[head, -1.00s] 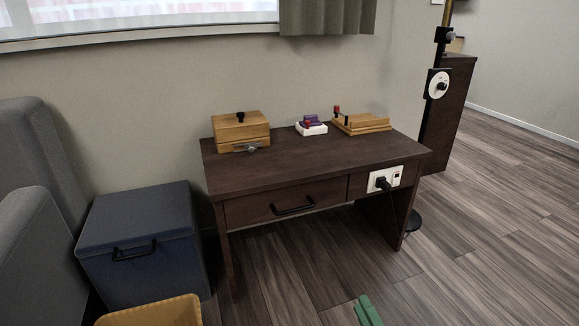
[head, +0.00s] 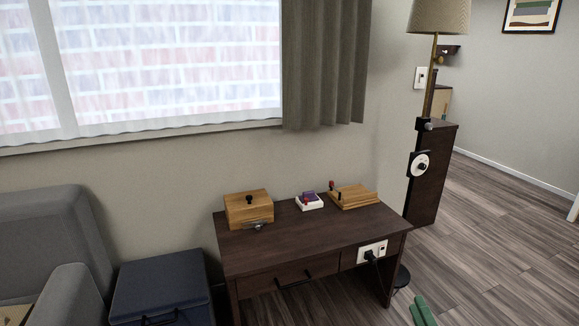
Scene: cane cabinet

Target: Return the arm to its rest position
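My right gripper (head: 422,311) shows only as green fingertips at the bottom edge, right of centre. The fingertips lie close side by side over the wood floor, in front of the dark desk (head: 300,240) and apart from it. The rest of that arm is out of the picture. No held object shows at the fingertips, but I cannot tell whether they touch each other. My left gripper and arm are not in view.
On the desk are a wooden box (head: 248,208), a white tray (head: 309,203) with small coloured pieces, and a wooden block with a red-tipped lever (head: 353,197). A blue chest (head: 160,285) and grey sofa (head: 50,235) stand left. Floor at right is clear.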

